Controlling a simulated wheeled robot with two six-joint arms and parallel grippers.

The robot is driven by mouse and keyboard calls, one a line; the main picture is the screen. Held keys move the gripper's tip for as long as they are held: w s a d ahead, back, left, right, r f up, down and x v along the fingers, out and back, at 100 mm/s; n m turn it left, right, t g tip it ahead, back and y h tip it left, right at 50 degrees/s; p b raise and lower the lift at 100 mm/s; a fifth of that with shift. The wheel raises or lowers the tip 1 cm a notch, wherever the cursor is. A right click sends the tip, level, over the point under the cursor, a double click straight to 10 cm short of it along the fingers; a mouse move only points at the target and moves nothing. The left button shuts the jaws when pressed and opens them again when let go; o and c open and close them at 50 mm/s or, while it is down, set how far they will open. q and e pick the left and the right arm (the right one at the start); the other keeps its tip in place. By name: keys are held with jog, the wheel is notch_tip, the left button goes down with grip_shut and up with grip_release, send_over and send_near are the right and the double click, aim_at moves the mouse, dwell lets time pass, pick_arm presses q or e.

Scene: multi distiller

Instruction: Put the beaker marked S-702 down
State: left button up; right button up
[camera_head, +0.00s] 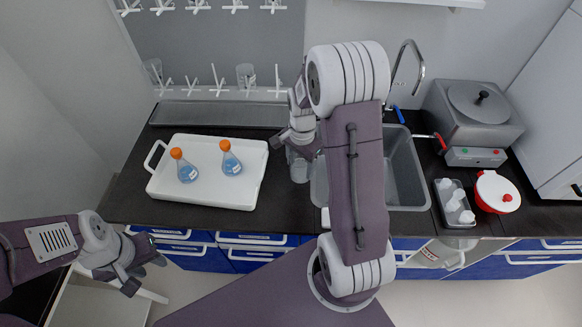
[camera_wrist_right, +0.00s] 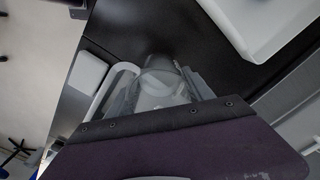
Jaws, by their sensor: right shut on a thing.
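A clear glass beaker (camera_head: 299,168) is at the dark counter between the white tray and the sink, partly hidden by my right arm. My right gripper (camera_head: 296,143) is shut on it from above. In the right wrist view the beaker (camera_wrist_right: 160,88) shows as a transparent round vessel over the dark countertop. Its marking cannot be read, and I cannot tell whether its base touches the counter. My left gripper (camera_head: 136,275) is in front of the counter at the lower left, away from everything; its jaw gap is not clear.
The white tray (camera_head: 250,190) holds two orange-capped flasks of blue liquid (camera_head: 186,168). The sink (camera_head: 405,175) lies right of the beaker. A drying rack with pegs (camera_head: 215,80) hangs behind. A grey water bath (camera_head: 480,115), a red-rimmed pot (camera_head: 497,190) and a small bin (camera_head: 453,203) stand further right.

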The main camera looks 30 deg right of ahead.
jog(key=s+d+r, duration=0.4)
jog(key=s+d, duration=0.1)
jog(key=shift+s+d+r, duration=0.25)
jog(key=shift+r, duration=0.1)
dwell(0.7)
